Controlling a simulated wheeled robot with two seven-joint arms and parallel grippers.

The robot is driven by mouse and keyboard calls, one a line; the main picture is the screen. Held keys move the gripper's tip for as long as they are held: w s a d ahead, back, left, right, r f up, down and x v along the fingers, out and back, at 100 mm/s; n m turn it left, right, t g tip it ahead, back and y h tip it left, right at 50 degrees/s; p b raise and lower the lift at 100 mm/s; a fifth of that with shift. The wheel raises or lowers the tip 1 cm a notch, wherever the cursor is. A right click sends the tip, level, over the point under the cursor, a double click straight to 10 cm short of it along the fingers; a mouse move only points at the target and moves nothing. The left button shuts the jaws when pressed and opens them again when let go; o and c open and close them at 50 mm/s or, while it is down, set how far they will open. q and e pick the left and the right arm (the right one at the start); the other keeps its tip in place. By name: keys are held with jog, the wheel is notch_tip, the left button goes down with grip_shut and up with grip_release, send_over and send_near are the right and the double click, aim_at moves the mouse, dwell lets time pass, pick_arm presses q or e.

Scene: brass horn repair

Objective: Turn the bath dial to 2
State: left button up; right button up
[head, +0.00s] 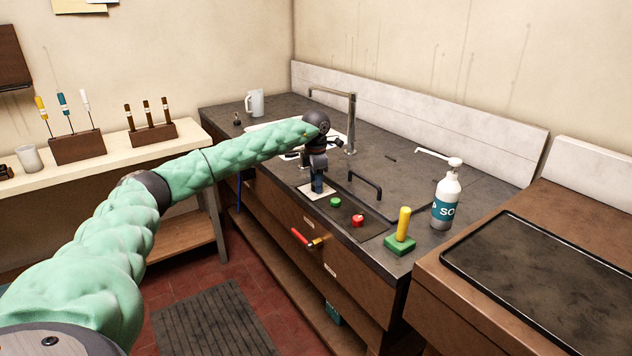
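My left arm comes in from the left, and its gripper (317,186) points down over a small white square plate (305,191) on the dark counter top. The plate may be the bath dial's face. The knob and any numbers are hidden behind the fingers or too small to read. The fingers are seen end-on and close together, so I cannot tell whether they are open, shut or touching a dial. My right gripper is not in view.
Right of the plate are a green button (335,201), a red button (358,220), a black handle (366,184), a yellow-handled brush (403,226) and a soap bottle (446,198). A tall tap (351,118) stands behind. A red-handled valve (303,238) juts from the counter front.

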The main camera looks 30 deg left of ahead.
pick_arm(q)
jog(key=shift+o, duration=0.5)
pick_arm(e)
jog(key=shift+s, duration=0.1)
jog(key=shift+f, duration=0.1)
pick_arm(q)
jog(key=shift+r, duration=0.25)
notch_tip(320, 180, up, 6)
jog(key=shift+f+b, duration=0.1)
jog(key=shift+b, duration=0.6)
jog(key=shift+r, duration=0.75)
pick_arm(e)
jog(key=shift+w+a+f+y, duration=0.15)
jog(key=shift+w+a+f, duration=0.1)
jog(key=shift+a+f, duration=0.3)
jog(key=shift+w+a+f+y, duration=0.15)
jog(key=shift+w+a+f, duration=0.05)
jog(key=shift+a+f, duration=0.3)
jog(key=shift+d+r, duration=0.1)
